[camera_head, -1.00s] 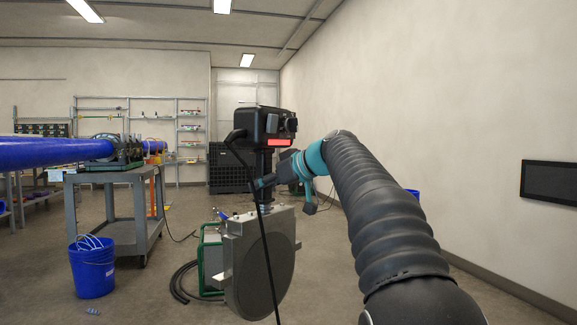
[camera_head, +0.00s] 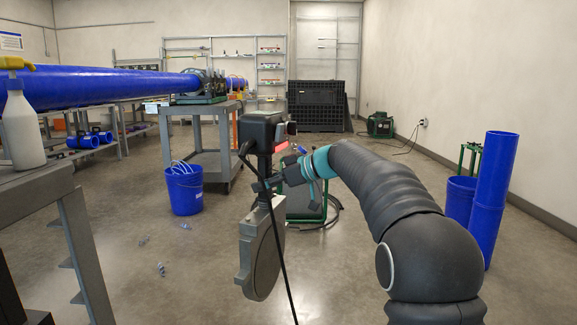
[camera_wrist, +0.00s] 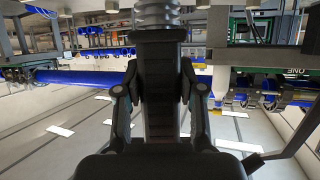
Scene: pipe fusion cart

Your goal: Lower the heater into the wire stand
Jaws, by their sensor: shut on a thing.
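The heater is a thick grey round plate (camera_head: 262,250) hanging below a black control box (camera_head: 262,128), with a dark handle post between them. My gripper (camera_head: 272,184) is shut on that post from the right. The plate hangs upright in the air, clear of the floor, with a black cable beside it. In the wrist view the fingers close on both sides of the dark handle (camera_wrist: 159,95). A green frame (camera_head: 306,200) stands behind, partly hidden by the heater and my arm. I cannot tell whether it is the wire stand; no wire stand shows clearly.
A grey bench (camera_head: 35,182) with a white pump bottle (camera_head: 20,125) is close at left. A blue bucket (camera_head: 185,190) stands by a grey cart (camera_head: 215,112) bearing the fusion machine. Upright blue pipe (camera_head: 493,190) is at right. Floor at centre left is mostly clear.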

